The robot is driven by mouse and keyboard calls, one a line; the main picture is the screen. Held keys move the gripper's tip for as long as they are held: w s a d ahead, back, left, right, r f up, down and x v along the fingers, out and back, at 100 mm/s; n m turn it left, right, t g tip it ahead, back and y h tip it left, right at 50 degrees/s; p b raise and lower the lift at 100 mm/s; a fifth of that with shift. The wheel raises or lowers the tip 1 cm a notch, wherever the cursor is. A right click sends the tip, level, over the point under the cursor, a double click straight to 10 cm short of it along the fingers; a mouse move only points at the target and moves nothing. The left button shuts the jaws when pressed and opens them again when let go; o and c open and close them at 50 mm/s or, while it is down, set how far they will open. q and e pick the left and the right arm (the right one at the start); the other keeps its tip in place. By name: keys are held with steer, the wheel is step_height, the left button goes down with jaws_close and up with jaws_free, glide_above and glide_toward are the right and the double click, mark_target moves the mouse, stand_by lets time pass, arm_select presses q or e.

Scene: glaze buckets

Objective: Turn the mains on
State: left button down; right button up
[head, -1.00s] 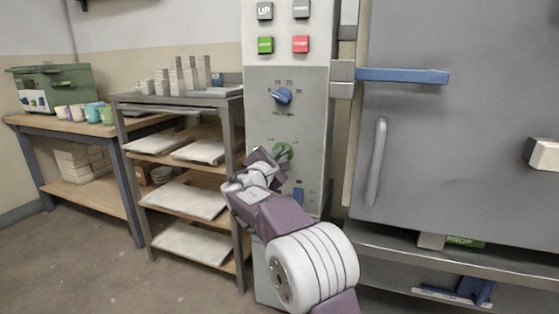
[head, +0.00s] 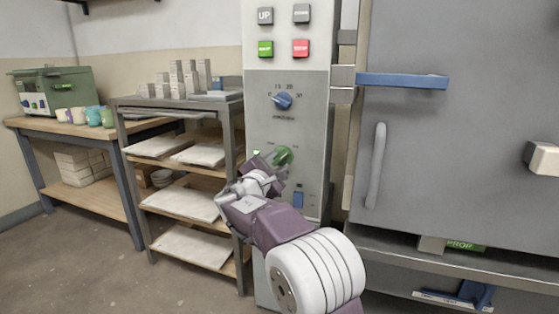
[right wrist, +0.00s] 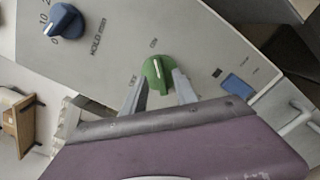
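The green knob (head: 284,155) is on the lower part of the grey control panel (head: 318,130). In the right wrist view the knob (right wrist: 157,72) stands between the two fingers of my right gripper (right wrist: 159,84), which lie against its sides. Its white mark points up in that view, towards a small label that I cannot read. In the head view my right gripper (head: 268,163) reaches the panel from below and partly covers the knob. My left gripper is out of view.
A blue dial (head: 283,101) and several push buttons are above the knob. A blue switch (head: 298,199) is below it. A shelf rack (head: 240,130) stands close on the left, and a large grey door with a handle (head: 376,165) is on the right.

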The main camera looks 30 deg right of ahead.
steer(key=p+v, duration=0.1)
steer(key=v, duration=0.6)
steer(key=shift+p, duration=0.3)
steer(key=shift+d, duration=0.15)
